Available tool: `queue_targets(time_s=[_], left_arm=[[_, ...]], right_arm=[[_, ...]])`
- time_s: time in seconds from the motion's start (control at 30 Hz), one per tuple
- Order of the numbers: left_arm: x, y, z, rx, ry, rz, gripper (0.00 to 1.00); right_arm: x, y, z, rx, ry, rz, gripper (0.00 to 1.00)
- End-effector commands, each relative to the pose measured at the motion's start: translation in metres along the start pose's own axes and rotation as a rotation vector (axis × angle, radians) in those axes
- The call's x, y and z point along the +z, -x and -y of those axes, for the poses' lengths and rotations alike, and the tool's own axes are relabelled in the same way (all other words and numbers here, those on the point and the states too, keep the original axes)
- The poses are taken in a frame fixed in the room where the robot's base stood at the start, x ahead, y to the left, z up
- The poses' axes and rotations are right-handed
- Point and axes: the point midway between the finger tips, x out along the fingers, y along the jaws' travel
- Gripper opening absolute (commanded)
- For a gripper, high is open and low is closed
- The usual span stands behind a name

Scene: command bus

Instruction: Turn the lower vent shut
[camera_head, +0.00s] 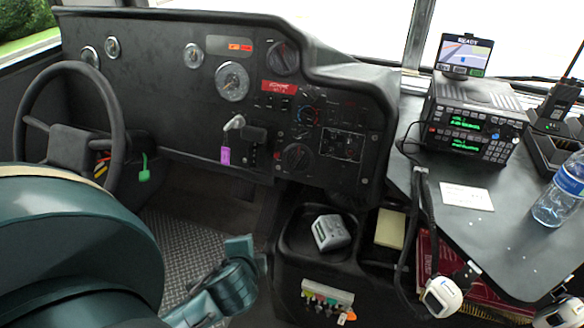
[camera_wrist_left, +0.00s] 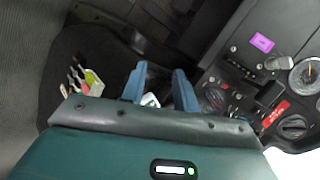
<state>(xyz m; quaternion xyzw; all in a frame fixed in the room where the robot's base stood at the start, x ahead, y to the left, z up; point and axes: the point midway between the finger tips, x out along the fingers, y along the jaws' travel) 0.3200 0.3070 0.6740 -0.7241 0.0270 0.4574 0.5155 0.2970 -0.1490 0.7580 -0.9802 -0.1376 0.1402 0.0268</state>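The lower vent (camera_head: 296,157) is a round black fitting low on the dashboard, left of a small switch panel. I cannot tell how far either vent is turned. My left gripper (camera_head: 250,254) is below and left of the lower vent, apart from it. Its blue fingers (camera_wrist_left: 160,76) are spread and empty. My right gripper is out of view.
A steering wheel (camera_head: 70,125) is at the left. A key with a purple tag (camera_head: 225,155) hangs left of the lower vent. Below are a console tray with a grey device (camera_head: 331,232) and several keys (camera_head: 328,298). A radio (camera_head: 470,120) and bottle (camera_head: 560,190) stand right.

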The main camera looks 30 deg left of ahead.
Motion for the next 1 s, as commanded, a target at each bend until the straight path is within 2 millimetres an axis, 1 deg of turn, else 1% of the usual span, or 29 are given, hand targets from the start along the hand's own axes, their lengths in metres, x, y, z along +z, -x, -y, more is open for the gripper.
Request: queue_targets(time_s=[0.03,0.07,0.1,0.17,0.2,0.23,0.27,0.3,0.4,0.5,0.6,0.63,0.77,0.87,1.0], left_arm=[[0.001,-0.011,0.017,-0.100,-0.152,0.005,0.30],[0.001,-0.017,0.028,-0.168,-0.256,0.011,0.30],[0.000,-0.024,0.043,-0.262,-0.408,0.021,0.30],[-0.005,-0.033,0.067,-0.417,-0.676,0.050,0.30],[-0.010,-0.038,0.081,-0.522,-0.871,0.078,0.30],[-0.015,-0.040,0.090,-0.597,-1.016,0.101,0.30],[-0.020,-0.043,0.097,-0.667,-1.157,0.128,0.30],[-0.026,-0.045,0.104,-0.751,-1.333,0.163,0.30],[-0.037,-0.052,0.112,-0.915,-1.705,0.254,0.30],[-0.044,-0.057,0.112,-1.013,-1.950,0.322,0.30],[-0.047,-0.060,0.112,-1.059,-2.069,0.359,0.30],[-0.048,-0.061,0.112,-1.065,-2.085,0.364,0.30],[-0.054,-0.068,0.118,-1.070,-2.094,0.371,0.30],[-0.064,-0.078,0.128,-1.071,-2.090,0.371,0.30],[-0.081,-0.097,0.145,-1.069,-2.088,0.372,0.30]], right_arm=[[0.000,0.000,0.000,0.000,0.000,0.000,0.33],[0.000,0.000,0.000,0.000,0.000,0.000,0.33],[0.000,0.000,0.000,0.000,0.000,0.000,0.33],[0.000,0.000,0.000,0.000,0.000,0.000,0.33],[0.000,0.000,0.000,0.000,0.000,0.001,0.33],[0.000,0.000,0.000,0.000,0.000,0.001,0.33],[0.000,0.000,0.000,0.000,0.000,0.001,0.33],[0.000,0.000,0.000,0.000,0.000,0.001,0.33],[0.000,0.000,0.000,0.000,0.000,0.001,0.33],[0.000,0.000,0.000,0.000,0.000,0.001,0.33],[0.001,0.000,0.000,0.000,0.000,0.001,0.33],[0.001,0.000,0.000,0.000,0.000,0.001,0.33],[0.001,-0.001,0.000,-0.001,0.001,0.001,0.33],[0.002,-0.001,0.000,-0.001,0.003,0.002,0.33],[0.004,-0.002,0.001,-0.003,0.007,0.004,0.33]])
